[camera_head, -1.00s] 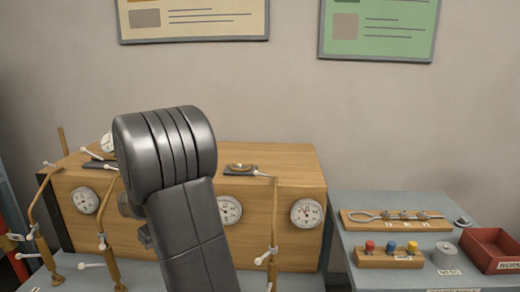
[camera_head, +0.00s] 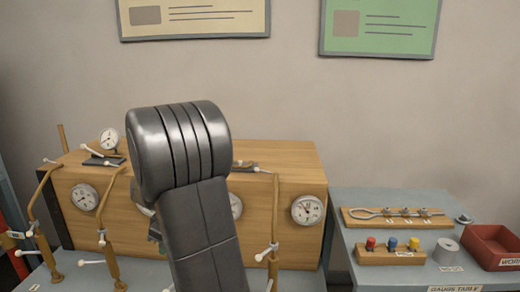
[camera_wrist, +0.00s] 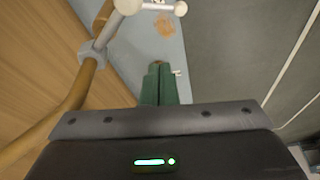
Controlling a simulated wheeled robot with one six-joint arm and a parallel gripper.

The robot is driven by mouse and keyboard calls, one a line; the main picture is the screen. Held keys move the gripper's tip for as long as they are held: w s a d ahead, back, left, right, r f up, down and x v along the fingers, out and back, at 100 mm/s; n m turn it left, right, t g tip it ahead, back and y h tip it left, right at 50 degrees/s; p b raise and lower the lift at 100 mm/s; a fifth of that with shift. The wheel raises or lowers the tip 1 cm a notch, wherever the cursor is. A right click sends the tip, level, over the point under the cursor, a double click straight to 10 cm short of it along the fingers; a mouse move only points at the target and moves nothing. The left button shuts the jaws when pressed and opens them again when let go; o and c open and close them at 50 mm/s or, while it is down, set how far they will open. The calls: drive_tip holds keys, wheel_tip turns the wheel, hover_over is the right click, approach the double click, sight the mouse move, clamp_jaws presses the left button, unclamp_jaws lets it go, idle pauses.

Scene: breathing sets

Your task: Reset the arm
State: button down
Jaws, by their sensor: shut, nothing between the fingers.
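My gripper (camera_wrist: 159,66) shows in the wrist view as two green fingers pressed together, with nothing between them. They point past a brass pipe (camera_wrist: 62,112) with a grey collar and white-knobbed lever, which lies to their left. I cannot tell the exact gap between them. In the head view my dark arm stands upright in front of the wooden breathing-set cabinet (camera_head: 280,153). It hides part of the cabinet's front and one gauge; most of the gripper is hidden behind it.
Brass pipes with white levers, such as the right one (camera_head: 274,232), rise before the cabinet. A grey side table (camera_head: 350,197) carries a tool board (camera_head: 365,224), a block with coloured knobs (camera_head: 376,258), a grey cylinder (camera_head: 446,250) and a red bin (camera_head: 488,262).

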drive_tip(key=s+d+r+n+g+b, duration=0.1)
drive_tip(key=d+r+n+g+b, duration=0.1)
drive_tip(key=d+r+n, duration=0.45)
drive_tip(key=w+a+f+m+t+p, duration=0.1)
drive_tip(key=a+f+m+t+p, duration=0.15)
drive_tip(key=a+f+m, duration=0.5)
drive_tip(key=shift+w+a+r+m+t+p, duration=0.1)
drive_tip(key=shift+w+a+r+m+t, duration=0.2)
drive_tip(key=shift+w+a+m, duration=0.4)
drive_tip(key=shift+w+a+r+m+t+p, duration=0.15)
drive_tip(key=shift+w+a+r+m, duration=0.3)
drive_tip(key=shift+w+a+m, duration=0.25)
drive_tip(key=shift+w+a+r+m+t+p, duration=0.1)
drive_tip(key=shift+w+a+r+m, duration=0.25)
drive_tip(key=shift+w+a+m, duration=0.35)
